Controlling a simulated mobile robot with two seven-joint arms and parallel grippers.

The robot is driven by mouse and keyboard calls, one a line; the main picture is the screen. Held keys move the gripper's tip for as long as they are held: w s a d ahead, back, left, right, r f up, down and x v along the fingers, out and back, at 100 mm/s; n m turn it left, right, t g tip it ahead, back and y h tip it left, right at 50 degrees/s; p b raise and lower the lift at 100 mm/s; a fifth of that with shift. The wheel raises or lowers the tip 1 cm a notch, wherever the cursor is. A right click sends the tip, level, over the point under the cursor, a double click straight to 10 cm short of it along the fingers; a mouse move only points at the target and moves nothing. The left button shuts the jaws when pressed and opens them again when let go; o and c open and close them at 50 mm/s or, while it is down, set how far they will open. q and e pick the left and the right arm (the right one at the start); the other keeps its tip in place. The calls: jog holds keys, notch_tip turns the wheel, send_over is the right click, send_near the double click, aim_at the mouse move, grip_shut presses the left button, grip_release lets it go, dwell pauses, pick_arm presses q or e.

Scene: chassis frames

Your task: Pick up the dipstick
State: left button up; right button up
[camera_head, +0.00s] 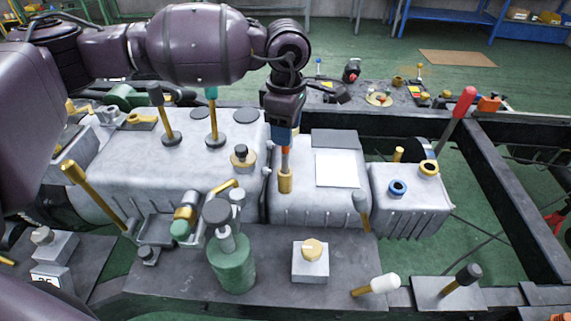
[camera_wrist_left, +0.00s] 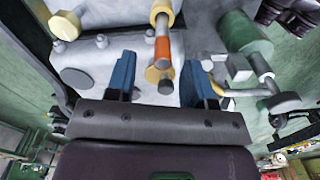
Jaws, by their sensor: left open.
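The dipstick (camera_head: 285,158) is a thin upright stick with an orange section, standing in a gold tube (camera_head: 285,181) on the grey engine block. In the left wrist view the dipstick (camera_wrist_left: 162,48) shows its orange section and a gold end, in the gap between two blue fingers. My left gripper (camera_head: 284,143) points down directly over it and hides its top in the head view. The left gripper (camera_wrist_left: 160,65) is open, with a finger on each side of the dipstick and visible gaps. My right gripper is not in view.
A green cylinder (camera_head: 231,263) stands at the front, left of a grey block with a gold knob (camera_head: 311,261). A white plate (camera_head: 337,168) lies right of the dipstick. Levers with green and grey tops (camera_head: 212,115) rise at left. A red-handled lever (camera_head: 463,103) stands at right.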

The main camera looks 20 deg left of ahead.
pick_arm(q)
send_over(285, 165)
jog(key=f, duration=0.2)
jog(key=w+f, duration=0.1)
jog(key=f, duration=0.1)
jog(key=shift+a+f, duration=0.15)
grip_shut()
